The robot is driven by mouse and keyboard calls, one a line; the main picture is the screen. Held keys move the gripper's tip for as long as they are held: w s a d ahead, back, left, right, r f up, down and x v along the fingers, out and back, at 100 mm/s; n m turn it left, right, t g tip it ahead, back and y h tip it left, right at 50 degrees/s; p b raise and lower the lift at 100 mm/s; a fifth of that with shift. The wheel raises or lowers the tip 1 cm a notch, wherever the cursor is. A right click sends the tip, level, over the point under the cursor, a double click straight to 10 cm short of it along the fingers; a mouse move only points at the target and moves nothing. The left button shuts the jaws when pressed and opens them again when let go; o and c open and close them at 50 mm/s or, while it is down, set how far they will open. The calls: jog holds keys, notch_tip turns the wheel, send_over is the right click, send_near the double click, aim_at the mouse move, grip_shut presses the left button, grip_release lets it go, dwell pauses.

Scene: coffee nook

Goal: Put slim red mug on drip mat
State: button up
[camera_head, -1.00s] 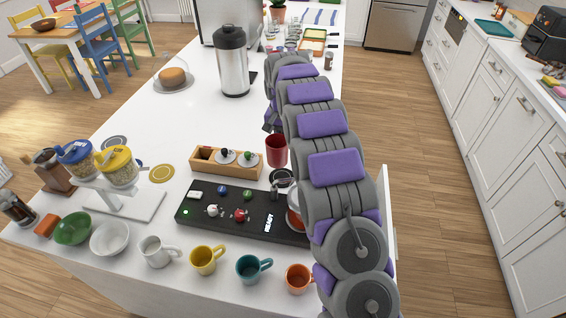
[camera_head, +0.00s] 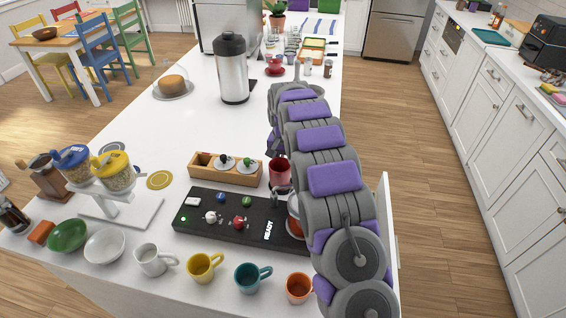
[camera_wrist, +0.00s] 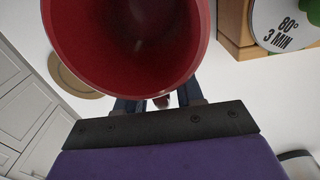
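The slim red mug (camera_head: 279,172) is upright beside my arm, just right of the wooden box and behind the black panel. In the wrist view the mug (camera_wrist: 125,40) fills the top, and I look into its open, empty-looking mouth. My gripper (camera_wrist: 160,102) is at the mug's near side, with its fingers partly hidden behind the rim; it appears shut on the mug. In the head view my arm hides most of the gripper. A dark round mat lies around the mug's base and is mostly hidden, so I cannot tell whether the mug touches it.
The black panel (camera_head: 240,219) reading READY and the wooden box (camera_head: 226,173) stand close left of the mug. Yellow (camera_head: 204,267), teal (camera_head: 252,277) and orange (camera_head: 299,287) mugs line the front. A steel flask (camera_head: 232,70) stands farther back. The counter's middle is clear.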

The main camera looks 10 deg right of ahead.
jog(key=shift+o, duration=0.2)
jog(key=shift+d, duration=0.65)
jog(key=shift+a, duration=0.35)
jog(key=shift+a+r, duration=0.25)
jog(key=shift+r, duration=0.05)
notch_tip(320, 180, up, 11)
jog(key=p, duration=0.3)
jog(key=s+r+n, duration=0.1)
jog(key=s+r, duration=0.2)
jog(key=s, duration=0.5)
jog(key=s+r, duration=0.4)
jog(key=s, duration=0.4)
jog(key=s+r+n+g, duration=0.1)
jog(key=s+r, duration=0.2)
jog(key=s, duration=0.5)
jog(key=shift+s+r+n, duration=0.2)
jog(key=shift+s+n, duration=0.1)
jog(key=shift+s, duration=0.05)
jog(key=s+f+n, duration=0.1)
jog(key=s+f, duration=0.1)
jog(key=s, duration=1.1)
jog(key=s+f+n, duration=0.1)
jog(key=s+f, duration=0.1)
jog(key=s, duration=1.2)
jog(key=shift+a+f+n+g, duration=0.15)
jog(key=shift+f+n+g, duration=0.15)
jog(key=shift+g, duration=0.1)
